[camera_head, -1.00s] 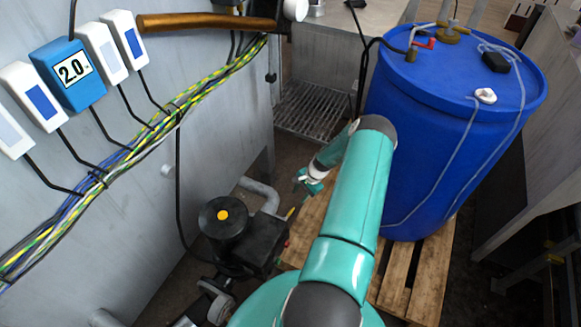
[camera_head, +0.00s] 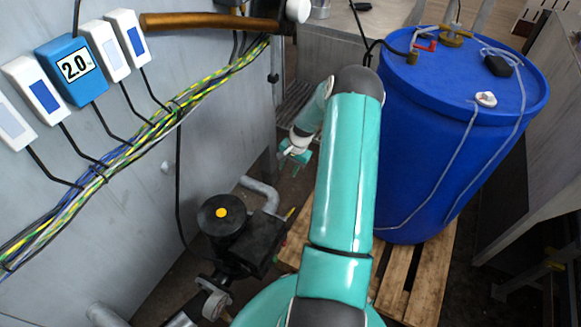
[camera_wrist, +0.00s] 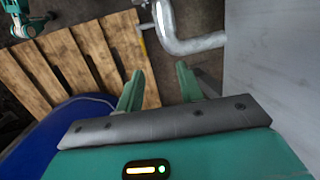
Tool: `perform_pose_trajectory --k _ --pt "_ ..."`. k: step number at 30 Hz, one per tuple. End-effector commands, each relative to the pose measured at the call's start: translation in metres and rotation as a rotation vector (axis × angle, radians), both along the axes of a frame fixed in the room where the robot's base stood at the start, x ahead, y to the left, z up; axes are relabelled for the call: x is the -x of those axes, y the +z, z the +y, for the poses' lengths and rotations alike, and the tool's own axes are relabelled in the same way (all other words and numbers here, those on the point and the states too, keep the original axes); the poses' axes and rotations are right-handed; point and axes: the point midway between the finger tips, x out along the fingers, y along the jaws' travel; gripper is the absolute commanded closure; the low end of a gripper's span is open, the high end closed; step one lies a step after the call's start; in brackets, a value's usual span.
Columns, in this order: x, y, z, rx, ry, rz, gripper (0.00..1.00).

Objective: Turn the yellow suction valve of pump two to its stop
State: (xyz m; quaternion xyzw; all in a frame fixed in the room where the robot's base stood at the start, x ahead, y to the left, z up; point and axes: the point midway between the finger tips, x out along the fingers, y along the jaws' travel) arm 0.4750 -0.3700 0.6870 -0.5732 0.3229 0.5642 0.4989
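A black pump (camera_head: 255,250) with a round black cap and a yellow dot stands on the floor by the grey cabinet wall. A small yellow part (camera_head: 290,213), perhaps the valve handle, juts out at its right side by the grey pipe. My gripper (camera_head: 295,157) is in the air above and behind the pump. In the wrist view, my gripper (camera_wrist: 160,82) is open and empty, its fingers apart.
A blue drum (camera_head: 430,150) stands on a wooden pallet (camera_head: 405,285) at right; the pallet (camera_wrist: 85,65) also shows in the wrist view. Cables (camera_head: 130,150) run along the cabinet wall (camera_head: 225,130) at left. A blue box (camera_head: 68,92) on it reads 2.0.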

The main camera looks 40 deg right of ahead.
Motion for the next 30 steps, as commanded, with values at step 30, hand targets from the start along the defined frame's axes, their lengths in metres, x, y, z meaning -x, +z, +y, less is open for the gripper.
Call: perform_pose_trajectory --k 30 --pt "0.032 -0.172 -0.001 0.14 -0.115 -0.005 0.63"
